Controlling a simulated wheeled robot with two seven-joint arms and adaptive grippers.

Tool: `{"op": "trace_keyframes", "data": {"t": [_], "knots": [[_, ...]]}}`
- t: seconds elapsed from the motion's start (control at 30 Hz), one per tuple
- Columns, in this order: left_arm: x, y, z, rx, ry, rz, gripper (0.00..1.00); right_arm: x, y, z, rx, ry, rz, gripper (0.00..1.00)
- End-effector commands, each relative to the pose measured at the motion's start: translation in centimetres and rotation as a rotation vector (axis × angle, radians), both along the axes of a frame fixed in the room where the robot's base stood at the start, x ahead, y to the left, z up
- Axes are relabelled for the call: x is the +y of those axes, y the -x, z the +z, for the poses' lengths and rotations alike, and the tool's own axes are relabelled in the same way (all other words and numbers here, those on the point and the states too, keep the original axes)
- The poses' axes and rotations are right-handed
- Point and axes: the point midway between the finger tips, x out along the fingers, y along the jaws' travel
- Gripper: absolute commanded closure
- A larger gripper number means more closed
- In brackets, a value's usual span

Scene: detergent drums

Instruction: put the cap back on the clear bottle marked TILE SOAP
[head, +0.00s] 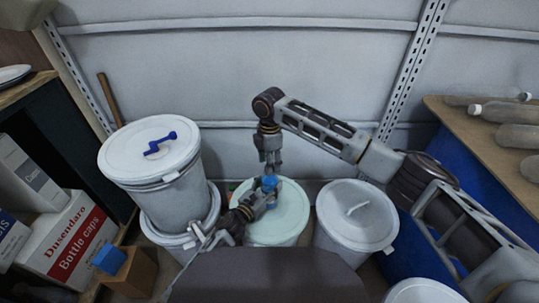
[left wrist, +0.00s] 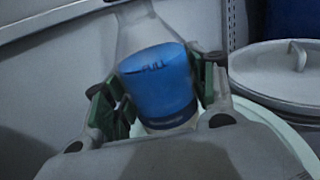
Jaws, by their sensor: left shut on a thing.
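A clear bottle (left wrist: 140,32) with a blue lower part (left wrist: 158,82) stands upright in the left wrist view. Dark lettering on the blue looks like "FULL"; no TILE SOAP marking can be read. My left gripper (head: 265,192) is shut on this bottle, a finger on each side; its blue part shows in the head view (head: 270,183). The bottle is over the pale green drum lid (head: 290,215). My right gripper (head: 271,168) points down just above the bottle. Whether its fingers are open or hold a cap cannot be told. No cap is clearly visible; the bottle's top is hidden or cut off.
A grey drum (head: 180,200) with a blue-handled lid (head: 125,162) stands left, another lidded drum (head: 355,240) right. Several bottles (head: 505,112) lie on the right shelf. A wall is behind.

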Motion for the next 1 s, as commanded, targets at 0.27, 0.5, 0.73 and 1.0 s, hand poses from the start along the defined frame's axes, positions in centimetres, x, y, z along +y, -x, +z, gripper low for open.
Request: {"op": "trace_keyframes", "data": {"t": [0.27, 0.5, 0.73, 1.0], "knots": [[0.0, 0.0, 0.0, 0.0, 0.0, 0.0, 1.0, 0.0, 0.0, -1.8, 0.0, 0.0, 0.0, 0.52], [0.0, 0.0, 0.0, 0.0, 0.0, 0.0, 1.0, 0.0, 0.0, -2.0, 0.0, 0.0, 0.0, 0.52], [0.0, 0.0, 0.0, 0.0, 0.0, 0.0, 1.0, 0.0, 0.0, -2.0, 0.0, 0.0, 0.0, 0.69], [0.0, 0.0, 0.0, 0.001, -0.001, 0.0, 1.0, 0.0, 0.0, -2.0, 0.0, 0.0, 0.0, 1.0]]}}
